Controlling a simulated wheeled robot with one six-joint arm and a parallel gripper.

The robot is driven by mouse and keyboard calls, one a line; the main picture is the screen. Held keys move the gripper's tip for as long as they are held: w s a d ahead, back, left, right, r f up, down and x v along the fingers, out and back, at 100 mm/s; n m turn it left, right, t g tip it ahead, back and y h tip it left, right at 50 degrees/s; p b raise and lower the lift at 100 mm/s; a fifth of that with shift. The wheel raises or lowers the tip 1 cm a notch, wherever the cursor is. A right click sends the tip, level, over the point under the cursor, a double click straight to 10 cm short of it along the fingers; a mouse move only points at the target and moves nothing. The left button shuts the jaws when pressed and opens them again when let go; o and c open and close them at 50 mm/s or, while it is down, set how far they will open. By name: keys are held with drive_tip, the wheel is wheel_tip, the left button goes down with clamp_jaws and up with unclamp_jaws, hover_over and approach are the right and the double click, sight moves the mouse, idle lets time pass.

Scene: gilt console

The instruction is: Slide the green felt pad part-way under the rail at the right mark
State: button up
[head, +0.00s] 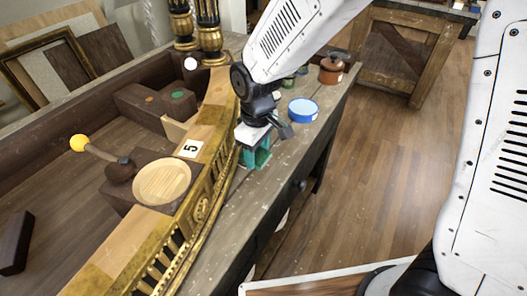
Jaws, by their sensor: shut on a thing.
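My gripper (256,160) is over the grey wooden top, beside the outer side of the gilt rail (214,192). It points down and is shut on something. A teal-green shape shows at its lower end, close to the wood. The view is too small to part the fingers from the green felt pad there, and the gripper hides part of it. I cannot tell whether the pad touches the wood or the rail. A white label marked 5 (190,148) lies on the pale wood strip inside the rail, left of my gripper.
Gilt columns (209,38) stand behind.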

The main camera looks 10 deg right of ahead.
drive_tip(key=shift+w+a, duration=0.55)
drive_tip(key=shift+a, duration=0.25)
drive_tip(key=o, duration=1)
drive_tip(key=shift+d, duration=0.1)
drive_tip(key=shift+o, duration=0.2)
wheel_tip(320, 180, up, 8)
drive_tip(key=shift+f, duration=0.1)
